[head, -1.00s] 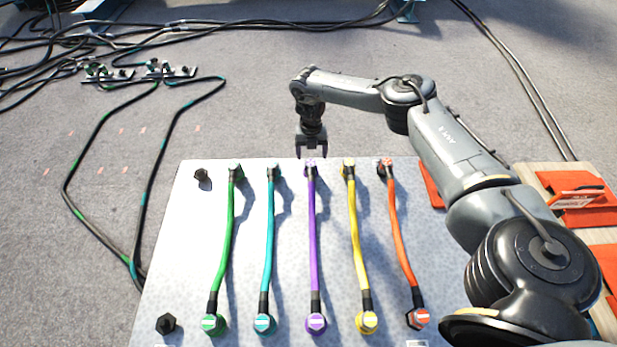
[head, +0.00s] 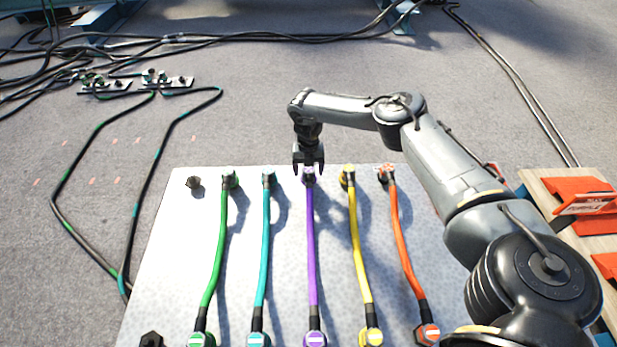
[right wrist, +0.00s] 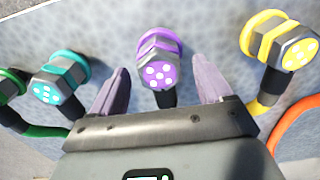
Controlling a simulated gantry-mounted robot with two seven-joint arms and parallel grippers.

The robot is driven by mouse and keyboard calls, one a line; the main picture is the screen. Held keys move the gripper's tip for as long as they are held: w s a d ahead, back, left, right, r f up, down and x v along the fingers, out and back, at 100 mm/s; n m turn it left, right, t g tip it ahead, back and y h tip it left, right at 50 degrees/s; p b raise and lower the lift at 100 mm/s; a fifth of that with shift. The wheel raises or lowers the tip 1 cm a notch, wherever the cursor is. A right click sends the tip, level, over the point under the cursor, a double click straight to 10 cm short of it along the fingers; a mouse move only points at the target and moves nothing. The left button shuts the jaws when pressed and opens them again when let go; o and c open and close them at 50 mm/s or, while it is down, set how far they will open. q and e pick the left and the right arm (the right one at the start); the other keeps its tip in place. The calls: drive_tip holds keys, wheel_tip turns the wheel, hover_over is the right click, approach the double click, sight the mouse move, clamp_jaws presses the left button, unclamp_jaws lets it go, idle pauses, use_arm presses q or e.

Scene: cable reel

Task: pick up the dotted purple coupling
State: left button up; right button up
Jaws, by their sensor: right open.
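The dotted purple coupling (right wrist: 158,72) shows in the right wrist view as a purple and grey hex fitting with white dots on its end. In the head view the coupling (head: 309,178) is at the far end of the purple cable (head: 312,250), partly hidden by my right gripper (head: 308,168). My right gripper also shows in the right wrist view (right wrist: 158,85), open, with one finger on each side of the coupling and a gap on both sides. At the cable's near end is a purple coupling with a white bar (head: 315,339). My left gripper is not in view.
A teal dotted coupling (right wrist: 60,80) and a yellow dotted coupling (right wrist: 282,45) flank the purple one. Green (head: 216,250) and orange (head: 402,240) cables also lie on the pale panel (head: 180,260). Orange trays (head: 580,192) stand at the right.

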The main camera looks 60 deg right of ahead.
wheel_tip(320, 180, down, 2)
drive_tip(key=shift+f+b, duration=0.25)
drive_tip(key=shift+b, duration=0.25)
drive_tip(key=c, duration=1.2)
drive_tip(key=shift+o, duration=0.2)
drive_tip(key=shift+r, duration=0.2)
